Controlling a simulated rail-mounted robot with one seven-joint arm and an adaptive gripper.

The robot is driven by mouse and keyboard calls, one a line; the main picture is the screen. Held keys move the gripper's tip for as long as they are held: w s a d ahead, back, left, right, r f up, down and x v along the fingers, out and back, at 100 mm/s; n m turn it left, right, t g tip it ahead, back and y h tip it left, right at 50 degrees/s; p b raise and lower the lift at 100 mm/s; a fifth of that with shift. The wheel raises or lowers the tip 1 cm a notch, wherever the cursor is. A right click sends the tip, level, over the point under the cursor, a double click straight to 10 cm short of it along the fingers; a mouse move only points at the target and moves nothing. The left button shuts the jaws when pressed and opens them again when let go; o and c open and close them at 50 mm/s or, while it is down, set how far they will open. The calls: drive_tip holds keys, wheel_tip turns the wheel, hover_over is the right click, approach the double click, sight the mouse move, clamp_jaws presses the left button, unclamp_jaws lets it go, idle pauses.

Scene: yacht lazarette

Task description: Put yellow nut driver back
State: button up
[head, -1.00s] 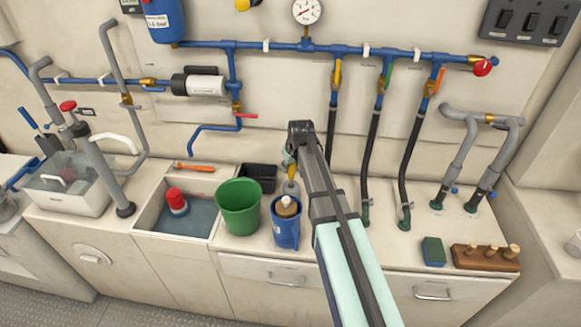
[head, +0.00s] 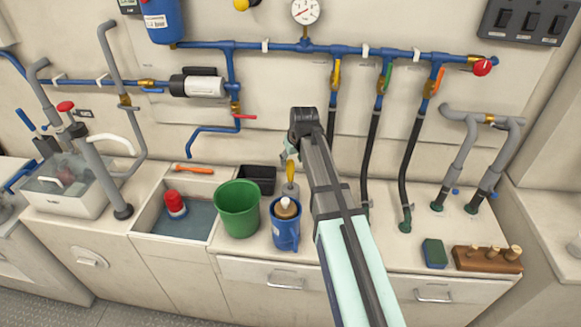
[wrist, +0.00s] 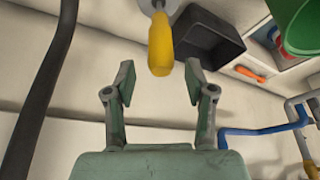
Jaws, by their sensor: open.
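The yellow nut driver (head: 290,171) shows its yellow handle upright on the counter, above a small grey holder (head: 291,188) beside the blue jug. In the wrist view its handle (wrist: 160,45) lies ahead of my gripper, in line with the gap between the fingers. My gripper (wrist: 160,82) is open and empty, its fingers either side of that gap and apart from the handle. In the head view my gripper (head: 290,150) is just above the handle, partly hidden by my wrist. The lower end of the driver is hidden.
A blue jug (head: 286,233) and green bucket (head: 238,216) stand in front and to the left. A black bin (head: 257,175) is behind them. Black hoses (head: 371,150) hang to the right. A wooden block with pegs (head: 486,263) and a sponge (head: 434,253) lie at the right.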

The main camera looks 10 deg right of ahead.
drive_tip(key=shift+b+v, duration=0.4)
drive_tip(key=shift+v, duration=2.55)
drive_tip(key=shift+a, duration=0.15)
